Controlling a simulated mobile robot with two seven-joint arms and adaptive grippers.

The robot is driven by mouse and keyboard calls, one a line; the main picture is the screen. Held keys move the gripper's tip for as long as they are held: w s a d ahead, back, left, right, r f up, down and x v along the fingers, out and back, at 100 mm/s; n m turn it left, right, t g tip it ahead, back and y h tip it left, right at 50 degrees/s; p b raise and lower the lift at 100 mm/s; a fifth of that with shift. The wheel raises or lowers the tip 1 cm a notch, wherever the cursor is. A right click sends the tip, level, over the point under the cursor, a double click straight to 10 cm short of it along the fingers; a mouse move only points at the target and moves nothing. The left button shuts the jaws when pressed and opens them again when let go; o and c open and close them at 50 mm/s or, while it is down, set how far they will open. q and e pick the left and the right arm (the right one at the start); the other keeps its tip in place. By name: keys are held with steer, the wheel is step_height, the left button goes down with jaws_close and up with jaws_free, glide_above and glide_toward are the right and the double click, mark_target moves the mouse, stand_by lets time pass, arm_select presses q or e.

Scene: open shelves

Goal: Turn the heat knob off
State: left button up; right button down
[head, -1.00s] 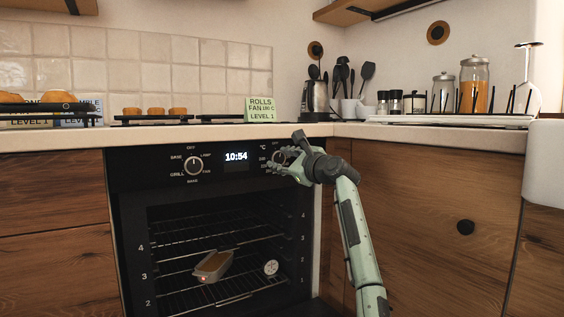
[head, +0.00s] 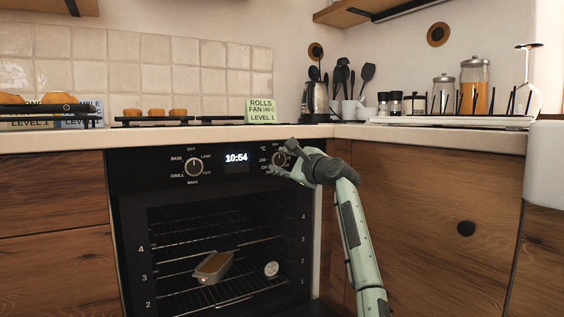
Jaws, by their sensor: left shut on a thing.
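The heat knob (head: 279,158) is a round dark knob on the right side of the oven's black control panel, ringed by temperature marks. My left gripper (head: 281,162) is at this knob, shut on it, and its fingers cover part of the knob and its marks. I cannot read the knob's exact setting. The function knob (head: 194,167), marked OFF, LAMP, FAN, BAKE and GRILL, is left of the clock display (head: 236,157), and its white line looks upright. My right gripper is not in view.
Inside the oven (head: 165,212), a loaf tin (head: 213,267) and a round dial thermometer (head: 271,268) are on the racks. The counter edge (head: 220,133) runs just above the panel. A green card (head: 261,110) stands on it, reading ROLLS, FAN 180 C, LEVEL 1.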

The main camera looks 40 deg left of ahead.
arm_select(q)
steer(key=o, duration=1.2)
steer(key=shift+c, duration=0.2)
steer(key=v, duration=1.2)
